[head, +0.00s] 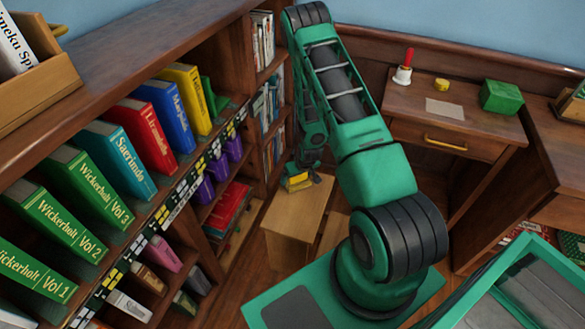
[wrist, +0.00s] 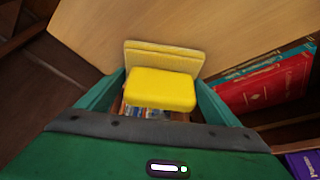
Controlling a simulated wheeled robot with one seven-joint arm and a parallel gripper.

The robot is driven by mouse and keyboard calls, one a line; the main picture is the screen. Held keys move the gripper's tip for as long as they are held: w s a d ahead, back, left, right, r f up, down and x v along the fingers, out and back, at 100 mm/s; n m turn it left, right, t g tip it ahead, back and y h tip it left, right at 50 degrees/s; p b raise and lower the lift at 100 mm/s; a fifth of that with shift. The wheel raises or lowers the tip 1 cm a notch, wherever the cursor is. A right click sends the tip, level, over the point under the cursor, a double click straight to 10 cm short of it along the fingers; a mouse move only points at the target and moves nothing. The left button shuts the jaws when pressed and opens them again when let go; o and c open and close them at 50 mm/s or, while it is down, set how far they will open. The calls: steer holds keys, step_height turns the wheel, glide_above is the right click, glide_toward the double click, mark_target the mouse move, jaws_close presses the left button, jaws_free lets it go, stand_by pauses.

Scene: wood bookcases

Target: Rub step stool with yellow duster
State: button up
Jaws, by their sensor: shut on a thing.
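The wooden step stool (head: 298,212) stands on the floor in the middle of the head view, close to the bookcase. Its light wood top (wrist: 210,30) fills the upper part of the wrist view. The yellow duster (wrist: 160,88) is a block with a paler pad on its far side, and it also shows in the head view (head: 297,181). My gripper (head: 303,178) is shut on the duster at the stool's far end. The duster's pad faces the stool top. I cannot tell for certain whether it touches the wood.
A bookcase (head: 185,190) with several coloured books runs along the left. Red books (wrist: 265,85) lie on a low shelf beside the stool. Open floor shows between.

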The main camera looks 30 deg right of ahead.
steer(key=shift+w+d, duration=0.3)
steer(key=shift+d, duration=0.45)
steer(key=shift+s+a, duration=0.2)
steer(key=shift+s, duration=0.1)
steer(key=shift+s+a+f, duration=0.1)
steer(key=shift+a, duration=0.15)
steer(key=shift+s+a+r, duration=0.15)
steer(key=shift+a+r, duration=0.15)
steer(key=shift+s+a+f, duration=0.2)
steer(key=shift+s+a, duration=0.2)
steer(key=shift+a, duration=0.3)
steer(key=shift+s+a+r, duration=0.15)
steer(key=shift+a, duration=0.15)
step_height(320, 180, up, 2)
steer(key=shift+a+r, duration=0.1)
steer(key=shift+a, duration=0.05)
steer(key=shift+d+r, duration=0.15)
steer(key=shift+r, duration=1.25)
steer(key=shift+d+r, duration=0.1)
steer(key=shift+r, duration=1.25)
